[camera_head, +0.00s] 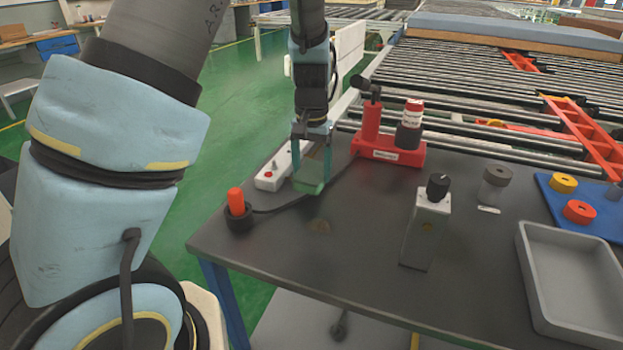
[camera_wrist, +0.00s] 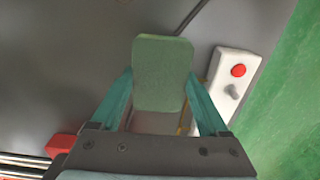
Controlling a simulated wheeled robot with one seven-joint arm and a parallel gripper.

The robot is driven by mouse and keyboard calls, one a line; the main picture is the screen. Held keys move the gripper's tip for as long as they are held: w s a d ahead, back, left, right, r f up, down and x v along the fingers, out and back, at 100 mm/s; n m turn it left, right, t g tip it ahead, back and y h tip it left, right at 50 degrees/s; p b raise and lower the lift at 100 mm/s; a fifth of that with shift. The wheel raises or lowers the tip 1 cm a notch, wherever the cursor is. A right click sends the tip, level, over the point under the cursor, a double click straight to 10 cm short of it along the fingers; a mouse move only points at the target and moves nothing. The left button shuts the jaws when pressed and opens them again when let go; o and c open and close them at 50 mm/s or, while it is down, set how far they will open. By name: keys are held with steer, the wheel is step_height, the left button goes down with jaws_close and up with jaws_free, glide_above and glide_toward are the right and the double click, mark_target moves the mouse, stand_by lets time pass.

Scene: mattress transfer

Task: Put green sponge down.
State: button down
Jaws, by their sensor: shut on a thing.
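The green sponge (camera_wrist: 162,75) is a pale green block with rounded corners. In the wrist view it sits between the two teal fingers of my gripper (camera_wrist: 163,100). In the head view the sponge (camera_head: 309,184) shows at the lower end of my gripper (camera_head: 312,165), over the far left part of the dark table (camera_head: 330,250). My gripper is shut on the sponge and points down. I cannot tell whether the sponge touches the table top.
A white control box with a red button (camera_head: 270,175) lies close beside the gripper. A red stand (camera_head: 390,150) is to its right. An orange-topped black piece (camera_head: 237,210) and a cable lie nearby. A white block with a black knob (camera_head: 430,220) and a grey tray (camera_head: 572,275) stand further right.

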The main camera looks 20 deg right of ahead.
mark_target(312, 171)
steer(key=shift+f, duration=1.55)
steer(key=shift+f, duration=0.1)
steer(key=shift+f, duration=0.1)
jaws_free()
